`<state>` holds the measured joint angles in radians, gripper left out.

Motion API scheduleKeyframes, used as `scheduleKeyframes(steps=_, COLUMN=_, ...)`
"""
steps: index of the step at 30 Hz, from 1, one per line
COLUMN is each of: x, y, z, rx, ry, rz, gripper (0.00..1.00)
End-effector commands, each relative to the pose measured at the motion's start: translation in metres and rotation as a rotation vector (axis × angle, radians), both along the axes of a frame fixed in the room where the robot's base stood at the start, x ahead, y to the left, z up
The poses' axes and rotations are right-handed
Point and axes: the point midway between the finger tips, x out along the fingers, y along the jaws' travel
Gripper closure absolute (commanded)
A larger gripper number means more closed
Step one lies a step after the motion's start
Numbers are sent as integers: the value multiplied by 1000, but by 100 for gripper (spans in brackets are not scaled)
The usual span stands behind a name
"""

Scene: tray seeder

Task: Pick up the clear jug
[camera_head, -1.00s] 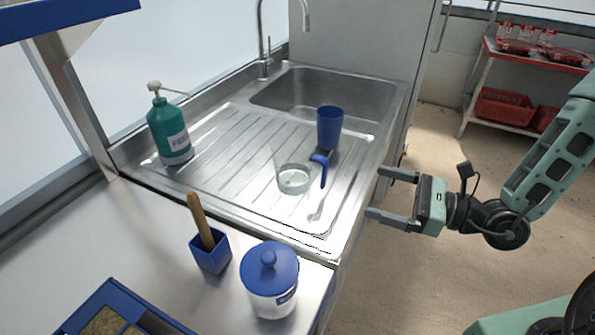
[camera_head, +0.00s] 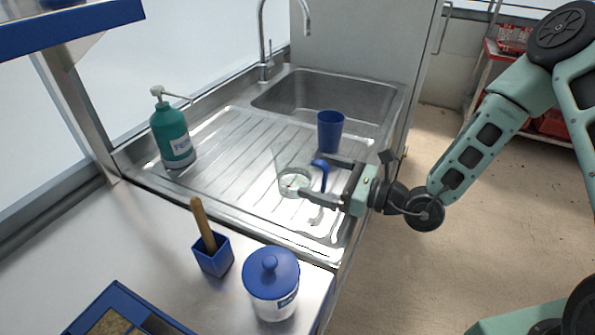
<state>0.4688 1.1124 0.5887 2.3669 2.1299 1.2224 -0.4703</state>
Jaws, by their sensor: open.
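The clear jug (camera_head: 293,181) stands upright on the ridged steel drainboard, with a blue handle (camera_head: 323,174) on its right side. Its transparent walls are hard to make out; the base shows best. My gripper (camera_head: 312,174) is open and comes in from the right at the jug's handle side. One finger lies on the far side and one on the near side, with the handle showing between them. I cannot tell whether a finger touches the jug.
A blue cup (camera_head: 330,131) stands behind the jug by the sink basin (camera_head: 290,98). A green pump bottle (camera_head: 171,132) is at the left. A lidded jar (camera_head: 271,285) and a blue holder with a wooden-handled tool (camera_head: 213,256) stand on the near counter.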

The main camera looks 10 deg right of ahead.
Motion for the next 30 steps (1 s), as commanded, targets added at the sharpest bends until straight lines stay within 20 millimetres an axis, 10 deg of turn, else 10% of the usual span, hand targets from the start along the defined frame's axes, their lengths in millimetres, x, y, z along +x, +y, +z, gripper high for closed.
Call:
scheduleKeyframes(steps=15, x=19, y=30, z=0, rx=0, ry=0, rz=1, gripper=0)
scheduleKeyframes(steps=21, x=19, y=30, z=0, rx=0, ry=0, rz=1, gripper=53)
scheduleKeyframes(steps=30, x=19, y=30, z=1, rx=1, ry=-2, rz=1, gripper=54)
